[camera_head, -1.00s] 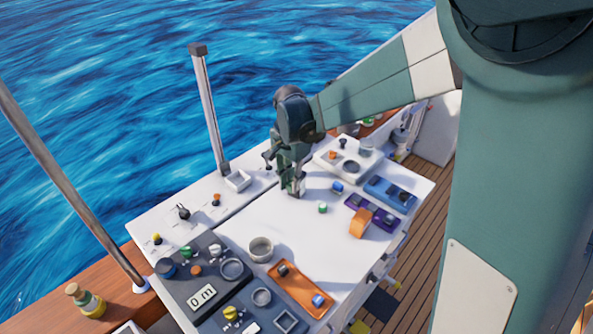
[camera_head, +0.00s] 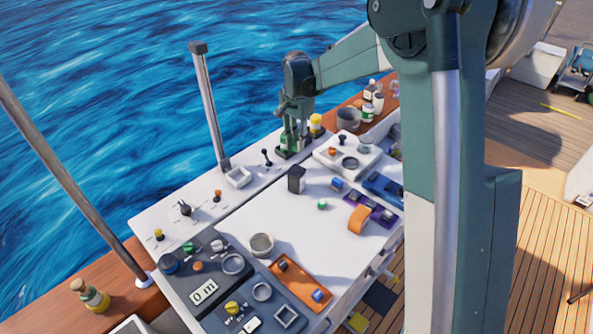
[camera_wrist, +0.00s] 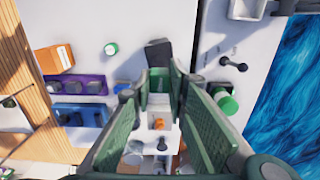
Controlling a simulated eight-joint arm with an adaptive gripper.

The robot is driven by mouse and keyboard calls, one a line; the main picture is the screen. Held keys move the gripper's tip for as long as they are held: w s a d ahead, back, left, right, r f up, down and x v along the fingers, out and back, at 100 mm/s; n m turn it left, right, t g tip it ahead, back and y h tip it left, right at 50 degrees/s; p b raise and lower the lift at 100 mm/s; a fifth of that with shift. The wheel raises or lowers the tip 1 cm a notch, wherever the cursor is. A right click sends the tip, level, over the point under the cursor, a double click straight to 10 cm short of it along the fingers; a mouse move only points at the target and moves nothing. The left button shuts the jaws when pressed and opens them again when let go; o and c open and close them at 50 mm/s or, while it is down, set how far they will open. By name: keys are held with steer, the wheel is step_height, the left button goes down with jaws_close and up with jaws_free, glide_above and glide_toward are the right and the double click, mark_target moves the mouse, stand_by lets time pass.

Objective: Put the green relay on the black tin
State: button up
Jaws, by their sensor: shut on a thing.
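My gripper (camera_head: 293,136) is over the back part of the white console, by its sea-side strip. In the wrist view its fingers are shut on a small green block, which I take as the green relay (camera_wrist: 158,82). The relay hardly shows in the head view, where green gripper parts surround it. A dark upright box, probably the black tin (camera_head: 296,180), stands on the white top, nearer the viewer than my gripper. It also shows in the wrist view (camera_wrist: 158,52), just beyond the fingertips. Nothing is seen lying on it.
A small green-and-white cylinder (camera_head: 322,204), a purple strip (camera_head: 385,217) with an orange block (camera_head: 358,218), and a grey cup (camera_head: 261,245) are on the console. A lever (camera_head: 267,157) and a yellow-topped item (camera_head: 315,123) are near my gripper. The middle white surface is mostly clear.

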steer(key=shift+f, duration=0.1)
glide_above(296, 170)
steer(key=shift+d+f, duration=0.1)
steer(key=shift+f, duration=2.95)
steer(key=shift+f+p, duration=0.3)
steer(key=shift+f, duration=1.55)
steer(key=shift+f, duration=0.2)
steer(key=o, duration=0.9)
steer(key=shift+c, duration=0.2)
steer(key=shift+r, duration=0.15)
step_height(296, 170, up, 12)
steer(key=shift+r, duration=0.1)
